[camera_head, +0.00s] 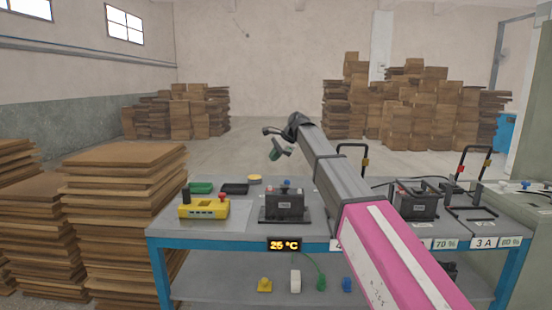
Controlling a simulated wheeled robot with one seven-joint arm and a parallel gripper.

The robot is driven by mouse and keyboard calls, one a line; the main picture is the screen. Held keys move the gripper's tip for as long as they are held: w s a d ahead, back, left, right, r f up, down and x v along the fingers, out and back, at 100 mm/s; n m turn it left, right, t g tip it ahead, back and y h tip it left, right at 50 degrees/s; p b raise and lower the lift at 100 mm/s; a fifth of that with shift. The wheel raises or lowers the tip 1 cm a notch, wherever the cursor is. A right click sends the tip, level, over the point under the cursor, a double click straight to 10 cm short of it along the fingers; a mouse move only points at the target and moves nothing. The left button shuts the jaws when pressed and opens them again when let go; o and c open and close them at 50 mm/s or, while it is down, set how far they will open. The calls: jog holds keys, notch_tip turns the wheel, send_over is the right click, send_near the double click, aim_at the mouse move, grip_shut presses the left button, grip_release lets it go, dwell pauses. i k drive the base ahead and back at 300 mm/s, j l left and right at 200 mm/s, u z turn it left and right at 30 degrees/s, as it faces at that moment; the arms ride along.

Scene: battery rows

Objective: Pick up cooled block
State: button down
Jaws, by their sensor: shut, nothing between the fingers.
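A dark grey battery block (284,207) with a blue cap on top and a red spot stands upright on the grey workbench (235,235). A lit display (284,245) reading about 25 °C is on the bench edge in front of it. A second dark block (414,203) stands farther right, partly hidden by my arm. No label says which block is cooled. My gripper (268,131) is raised above and behind the first block, small in view, shut and apart from it.
Black upright frames (474,162) stand at right. Small parts lie on the lower shelf.

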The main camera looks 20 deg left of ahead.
aim_at(285, 201)
jog(key=k, duration=1)
